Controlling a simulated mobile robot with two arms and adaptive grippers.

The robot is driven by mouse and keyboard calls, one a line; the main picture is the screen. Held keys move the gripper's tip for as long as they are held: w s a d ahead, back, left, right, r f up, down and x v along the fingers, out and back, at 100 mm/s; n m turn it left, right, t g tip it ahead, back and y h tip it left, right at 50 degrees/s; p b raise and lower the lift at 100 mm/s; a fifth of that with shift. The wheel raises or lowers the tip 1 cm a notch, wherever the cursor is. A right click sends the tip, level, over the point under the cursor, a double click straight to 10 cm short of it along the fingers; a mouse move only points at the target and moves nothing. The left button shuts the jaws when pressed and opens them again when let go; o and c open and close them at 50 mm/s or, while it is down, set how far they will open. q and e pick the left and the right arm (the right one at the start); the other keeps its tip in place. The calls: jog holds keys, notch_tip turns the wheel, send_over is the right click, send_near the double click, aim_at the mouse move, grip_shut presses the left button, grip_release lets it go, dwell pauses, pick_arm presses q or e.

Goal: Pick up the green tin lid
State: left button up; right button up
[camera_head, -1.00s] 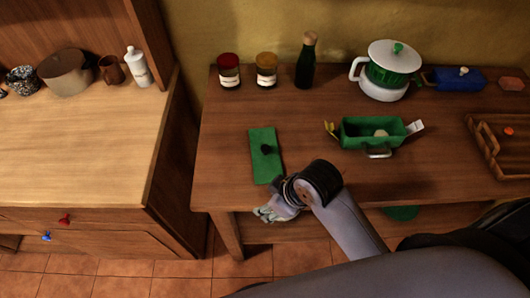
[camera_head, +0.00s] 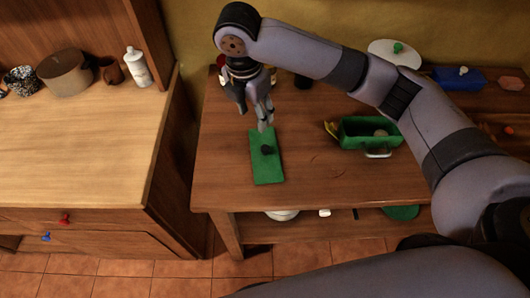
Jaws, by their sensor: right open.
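The green tin lid (camera_head: 268,167) is a flat green rectangle with a small black knob (camera_head: 267,149). It lies on the brown wooden table, near its left front part. My right gripper (camera_head: 262,126) is open and points down over the far end of the lid. Its fingertips are close to the lid's far edge, behind the knob; whether they touch it cannot be told. The open green tin (camera_head: 352,133) stands to the right with a pale round thing inside. My left gripper is not in view.
A blue box (camera_head: 450,80) stands at the back right. A lighter wooden counter (camera_head: 80,150) is at the left, across a gap.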

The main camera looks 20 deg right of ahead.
jog(key=p, duration=0.3)
send_over(265, 148)
jog(key=a, duration=0.1)
notch_tip(265, 148, down, 11)
jog(key=shift+w+f, duration=0.15)
jog(key=f, duration=0.1)
jog(key=f+p, duration=0.1)
jog(key=f, duration=0.1)
jog(key=d+f, duration=0.1)
jog(key=f, duration=0.1)
jog(key=shift+s, duration=0.2)
jog(key=shift+a+f, duration=0.1)
jog(key=shift+f, duration=0.05)
jog(key=shift+c, duration=0.5)
grip_shut()
